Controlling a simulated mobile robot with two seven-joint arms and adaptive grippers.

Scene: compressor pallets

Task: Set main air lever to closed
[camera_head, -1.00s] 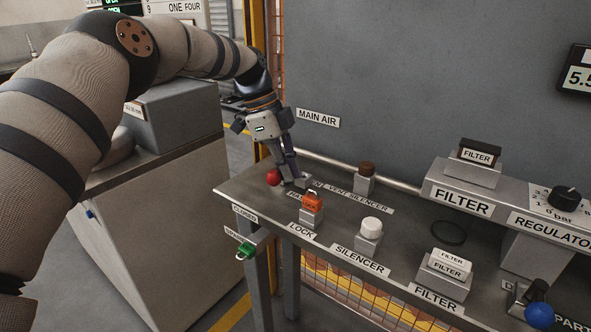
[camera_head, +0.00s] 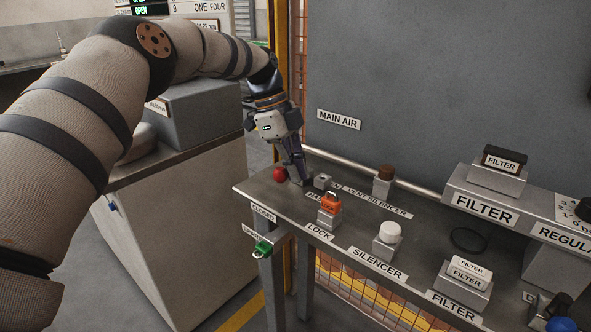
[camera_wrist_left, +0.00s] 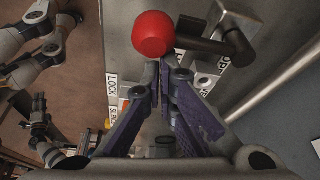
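The main air lever has a red ball knob (camera_head: 280,174) near the left end of the grey bench. In the left wrist view the red knob (camera_wrist_left: 153,35) is at the top centre. Its dark handle (camera_wrist_left: 205,45) runs right to a pivot on a metal body. My left gripper (camera_head: 300,180) points down right beside the knob, on its right in the head view. In the wrist view its fingertips (camera_wrist_left: 160,68) are together just below the knob, with nothing seen between them. Contact with the lever is unclear. A dark gripper (camera_wrist_left: 40,120), seemingly my right one, shows small at the left.
A CLOSED label (camera_head: 263,212) is on the bench's front left edge, above a green padlock (camera_head: 263,248). An orange lock (camera_head: 331,201), a white silencer (camera_head: 390,232) and a brown-topped part (camera_head: 384,177) stand to the right. The MAIN AIR sign (camera_head: 339,120) is on the panel behind.

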